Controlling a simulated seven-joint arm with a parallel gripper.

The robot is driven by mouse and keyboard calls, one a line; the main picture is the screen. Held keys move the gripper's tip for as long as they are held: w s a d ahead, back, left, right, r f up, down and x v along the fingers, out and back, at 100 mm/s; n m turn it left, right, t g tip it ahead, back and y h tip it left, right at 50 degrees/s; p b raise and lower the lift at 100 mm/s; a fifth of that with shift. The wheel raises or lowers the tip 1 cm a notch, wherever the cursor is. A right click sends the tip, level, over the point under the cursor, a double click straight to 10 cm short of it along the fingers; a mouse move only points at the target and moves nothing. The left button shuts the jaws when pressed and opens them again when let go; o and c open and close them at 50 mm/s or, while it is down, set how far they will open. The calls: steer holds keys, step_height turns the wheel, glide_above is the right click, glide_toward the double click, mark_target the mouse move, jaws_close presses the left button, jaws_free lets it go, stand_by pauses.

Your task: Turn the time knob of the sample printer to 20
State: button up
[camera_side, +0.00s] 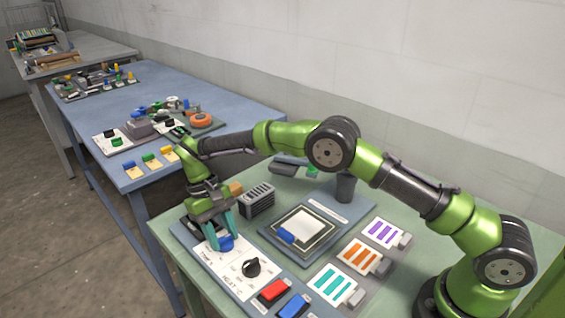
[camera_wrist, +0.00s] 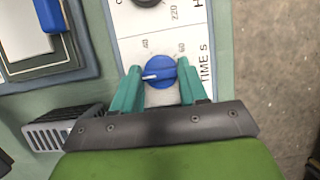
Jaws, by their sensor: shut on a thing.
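The time knob is blue and round with a white pointer line, on the white "TIME s" panel; it shows in the side view (camera_side: 226,243) and the wrist view (camera_wrist: 161,70). My gripper (camera_side: 224,240) reaches down over it, and its teal fingers (camera_wrist: 158,68) are shut on the knob from both sides. In the wrist view the pointer is directed left, toward the left finger. The marks 40 and 60 show above the knob to its upper left and upper right. The mark 20 is not visible; the fingers hide part of the scale.
A black temperature knob (camera_side: 251,267) sits close beside it on the same panel (camera_side: 214,262). Red (camera_side: 273,291) and blue (camera_side: 294,306) blocks lie further along. A grey vented box (camera_side: 257,200) and a framed plate (camera_side: 304,230) stand nearby.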

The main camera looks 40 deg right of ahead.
stand_by(0.4)
steer(key=o, duration=1.1)
steer(key=v, duration=0.6)
steer(key=shift+w+d+r, duration=0.15)
steer(key=shift+w+r, duration=0.05)
steer(key=shift+r, duration=0.05)
steer(key=shift+w+r, duration=0.1)
steer(key=shift+r, duration=0.4)
steer(key=shift+a, duration=0.2)
